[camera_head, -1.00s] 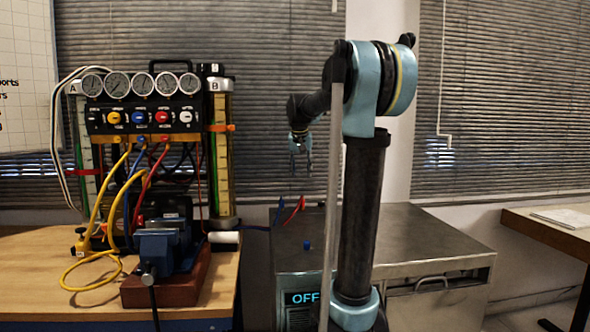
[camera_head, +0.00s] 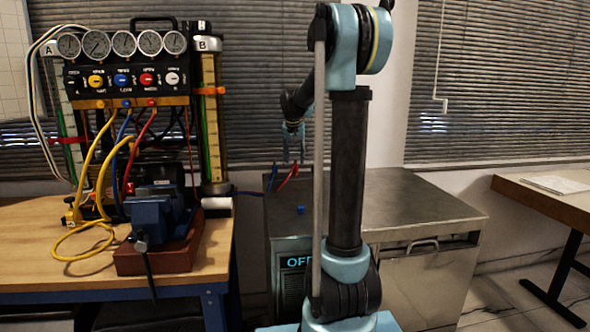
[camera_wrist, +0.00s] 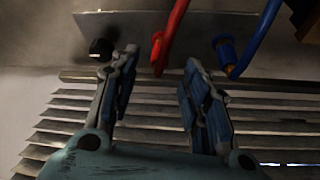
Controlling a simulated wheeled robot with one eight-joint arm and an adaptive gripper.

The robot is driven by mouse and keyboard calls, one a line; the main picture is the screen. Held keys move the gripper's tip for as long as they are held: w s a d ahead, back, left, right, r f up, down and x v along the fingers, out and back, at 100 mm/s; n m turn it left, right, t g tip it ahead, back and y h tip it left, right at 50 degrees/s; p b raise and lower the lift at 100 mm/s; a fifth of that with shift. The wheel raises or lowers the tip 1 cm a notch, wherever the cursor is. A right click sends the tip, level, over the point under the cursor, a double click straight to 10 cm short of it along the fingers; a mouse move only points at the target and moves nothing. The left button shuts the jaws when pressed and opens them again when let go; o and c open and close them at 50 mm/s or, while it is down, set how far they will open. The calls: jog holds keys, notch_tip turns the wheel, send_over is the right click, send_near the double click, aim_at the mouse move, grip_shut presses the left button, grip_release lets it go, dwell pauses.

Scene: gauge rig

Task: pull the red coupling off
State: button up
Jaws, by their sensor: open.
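My gripper (camera_head: 293,158) is open and empty, pointing down above the left back part of the metal cabinet. In the wrist view its two fingers (camera_wrist: 160,105) stand apart. A red hose-like piece (camera_wrist: 172,35) has its lower end in line with the gap between them; I cannot tell its depth. In the head view a red piece (camera_head: 289,177) shows just below the gripper, beside a blue piece (camera_head: 272,176). On the gauge panel (camera_head: 128,78), a red hose (camera_head: 143,130) hangs from the port under the red knob. Which red end is the coupling is unclear.
In the wrist view a blue hose (camera_wrist: 262,35) with its fitting is right of the fingers, and a black knob (camera_wrist: 100,48) is left. A small blue piece (camera_head: 300,210) sits on the cabinet (camera_head: 400,200). A vise (camera_head: 152,222) stands on the wooden bench (camera_head: 40,240).

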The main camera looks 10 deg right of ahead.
aim_at(295, 163)
jog(key=shift+x, duration=3)
grip_shut()
